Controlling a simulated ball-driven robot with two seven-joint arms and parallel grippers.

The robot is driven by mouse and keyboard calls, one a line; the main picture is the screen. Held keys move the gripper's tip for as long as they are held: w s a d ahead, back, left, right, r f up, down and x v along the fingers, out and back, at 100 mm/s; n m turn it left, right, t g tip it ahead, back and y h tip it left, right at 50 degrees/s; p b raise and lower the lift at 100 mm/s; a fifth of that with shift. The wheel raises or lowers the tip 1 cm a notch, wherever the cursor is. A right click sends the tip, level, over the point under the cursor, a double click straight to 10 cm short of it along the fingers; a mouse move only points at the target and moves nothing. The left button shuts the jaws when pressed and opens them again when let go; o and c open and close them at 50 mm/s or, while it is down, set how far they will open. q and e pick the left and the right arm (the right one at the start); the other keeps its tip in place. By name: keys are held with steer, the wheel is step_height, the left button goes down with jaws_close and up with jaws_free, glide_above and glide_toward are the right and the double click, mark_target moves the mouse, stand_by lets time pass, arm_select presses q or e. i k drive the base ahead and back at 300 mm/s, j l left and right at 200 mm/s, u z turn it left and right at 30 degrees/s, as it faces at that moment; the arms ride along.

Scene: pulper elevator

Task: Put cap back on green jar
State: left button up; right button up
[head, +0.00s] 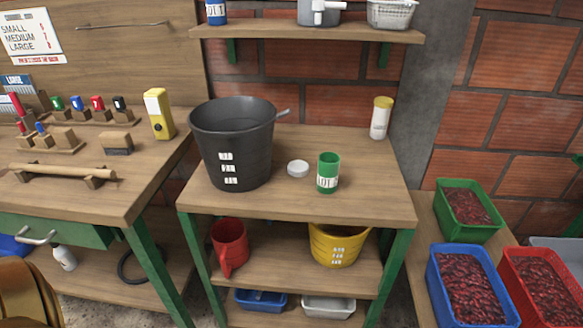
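A green jar (327,173) with a white "LOT" label stands upright on the middle wooden table, its top open. A round white cap (298,168) lies flat on the same table, just left of the jar and apart from it. Neither of my grippers shows in the head view.
A large black bucket (236,150) with a handle sticking out stands left of the cap. A white jar with a yellow lid (381,118) stands at the back right. The tabletop's front right (375,195) is clear. Crates of red cherries (469,285) stand lower right.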

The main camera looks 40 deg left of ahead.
mark_target(328, 174)
steer(key=i+j+u, duration=0.2)
steer(key=u, duration=0.3)
steer(key=i+u, duration=0.5)
steer(key=k+j, duration=0.05)
steer(key=k, duration=0.05)
